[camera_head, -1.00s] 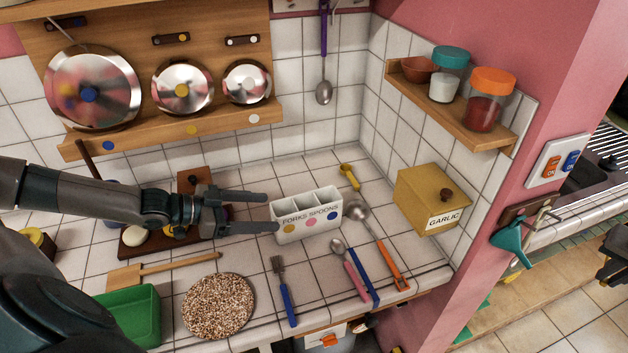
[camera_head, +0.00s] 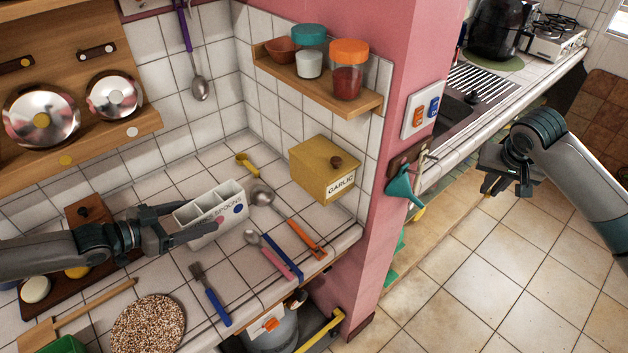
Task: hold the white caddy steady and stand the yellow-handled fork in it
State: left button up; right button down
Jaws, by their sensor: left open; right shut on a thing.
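The white caddy (camera_head: 226,215) stands on the tiled counter, with open compartments and coloured dots on its front. My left gripper (camera_head: 197,220) is open at the caddy's left end, its near finger across part of the front label; "SPOONS" partly shows. I cannot tell whether the fingers touch the caddy. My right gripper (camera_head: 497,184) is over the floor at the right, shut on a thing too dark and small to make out. I cannot clearly see a yellow-handled fork. A blue-handled fork-like utensil (camera_head: 216,304) lies on the counter in front of the caddy.
A yellow scoop (camera_head: 246,165), a ladle with an orange handle (camera_head: 300,236), and blue and pink-handled utensils (camera_head: 284,258) lie near the caddy. A garlic box (camera_head: 322,170) stands right of it. A pink wall end (camera_head: 390,180) stands between the counter and my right gripper.

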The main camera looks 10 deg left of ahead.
pick_arm(q)
jog(key=shift+p+x, duration=0.45)
jog(key=shift+x, duration=1.55)
pick_arm(e)
jog(key=shift+r, duration=0.65)
pick_arm(q)
jog(key=shift+c, duration=0.3)
jog(key=c, duration=1.3)
jog(key=shift+c, duration=0.2)
